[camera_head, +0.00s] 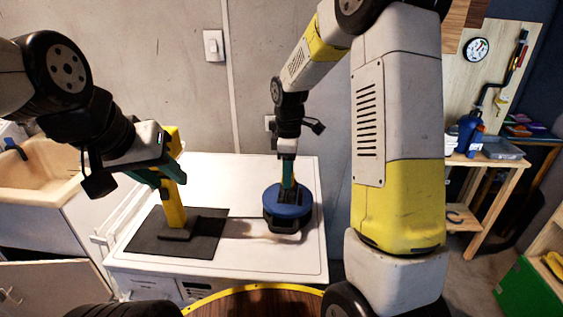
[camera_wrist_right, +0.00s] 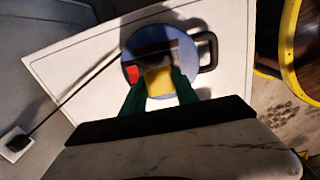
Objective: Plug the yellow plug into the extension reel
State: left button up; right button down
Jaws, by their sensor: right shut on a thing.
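The extension reel (camera_head: 286,212) is a blue and black drum on the white worktop. In the right wrist view its round blue face (camera_wrist_right: 143,41) has a red part at left and a black handle at right. My right gripper (camera_head: 288,181) points down over the reel, its green fingers shut on the yellow plug (camera_wrist_right: 159,81). The plug overlaps the reel's face; I cannot tell whether it is inserted. My left gripper (camera_head: 160,173) is at a yellow upright stand (camera_head: 175,207) with a dark foot; I cannot tell whether its fingers grip it.
A dark mat (camera_head: 145,240) lies under the stand on the white worktop (camera_head: 255,172). A cord (camera_wrist_right: 75,95) runs from the reel to a wall socket (camera_wrist_right: 15,144). A round wooden top with a yellow rim (camera_head: 255,300) is in front. A sink (camera_head: 40,178) is at left.

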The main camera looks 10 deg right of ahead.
aim_at(288, 195)
jog(key=shift+f, duration=1.75)
jog(key=shift+f, duration=0.55)
dwell(0.8)
jog(key=c, duration=0.9)
grip_release()
jog(key=shift+o, duration=0.2)
notch_tip(288, 195, up, 7)
jog(key=shift+r, duration=0.4)
